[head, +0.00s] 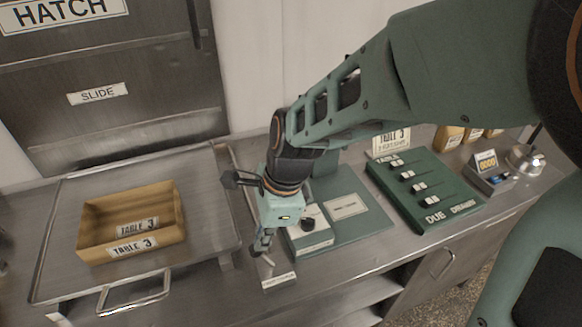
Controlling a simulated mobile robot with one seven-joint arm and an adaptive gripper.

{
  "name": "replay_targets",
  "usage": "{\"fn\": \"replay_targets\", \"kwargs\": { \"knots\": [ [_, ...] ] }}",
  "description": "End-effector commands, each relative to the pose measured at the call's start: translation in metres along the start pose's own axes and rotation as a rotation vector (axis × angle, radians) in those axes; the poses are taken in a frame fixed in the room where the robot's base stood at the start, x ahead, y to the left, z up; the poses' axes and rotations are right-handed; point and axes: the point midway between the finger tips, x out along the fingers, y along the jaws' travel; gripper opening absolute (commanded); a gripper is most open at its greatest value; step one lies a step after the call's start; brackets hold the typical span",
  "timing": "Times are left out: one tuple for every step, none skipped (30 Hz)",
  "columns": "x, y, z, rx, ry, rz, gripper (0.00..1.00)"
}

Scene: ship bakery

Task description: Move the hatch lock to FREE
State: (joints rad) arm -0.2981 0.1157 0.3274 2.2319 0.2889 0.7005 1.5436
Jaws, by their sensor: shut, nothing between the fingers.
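My gripper (260,248) points down over the counter, between the metal tray and the green panel. Its fingers are shut, with nothing seen between them. A narrow metal plate with a small label (279,281) lies just below and in front of the fingertips. It may be the hatch lock, but its lettering is too small to read. My gripper covers much of this plate, so a lever and its position cannot be told. Whether the fingertips touch anything is unclear. The hatch (110,85), a steel panel marked HATCH and SLIDE, stands behind at the left.
A yellow box (171,205) labelled TABLE 3 sits on the handled metal tray (205,262). A white box with a black knob (308,224) stands right of my gripper.

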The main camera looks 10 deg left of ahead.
Motion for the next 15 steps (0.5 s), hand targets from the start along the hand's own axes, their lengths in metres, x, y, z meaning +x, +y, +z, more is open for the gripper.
{"fn": "replay_targets", "kwargs": {
  "knots": [
    [0.002, 0.001, 0.003, -0.002, 0.0, 0.0, 0.0],
    [0.003, 0.001, 0.005, -0.002, 0.0, 0.0, 0.0],
    [0.004, 0.001, 0.007, -0.002, 0.0, 0.0, 0.0],
    [0.004, 0.001, 0.008, -0.002, 0.0, 0.0, 0.0],
    [0.005, 0.001, 0.009, -0.001, 0.0, 0.0, 0.0],
    [0.005, 0.001, 0.011, -0.001, -0.001, 0.0, 0.0],
    [0.006, 0.002, 0.012, -0.001, -0.001, 0.0, 0.0],
    [0.006, 0.002, 0.012, -0.001, -0.001, 0.0, 0.0],
    [0.006, 0.002, 0.013, -0.001, -0.001, 0.0, 0.0],
    [0.007, 0.002, 0.014, -0.001, -0.001, -0.001, 0.0],
    [0.007, 0.002, 0.014, 0.0, -0.001, -0.001, 0.0],
    [0.007, 0.002, 0.015, 0.0, -0.001, -0.001, 0.0],
    [0.007, 0.002, 0.015, 0.0, -0.001, -0.001, 0.0],
    [0.007, 0.002, 0.015, 0.0, -0.001, -0.001, 0.0],
    [0.007, 0.002, 0.015, 0.0, -0.001, -0.001, 0.0]
  ]
}}
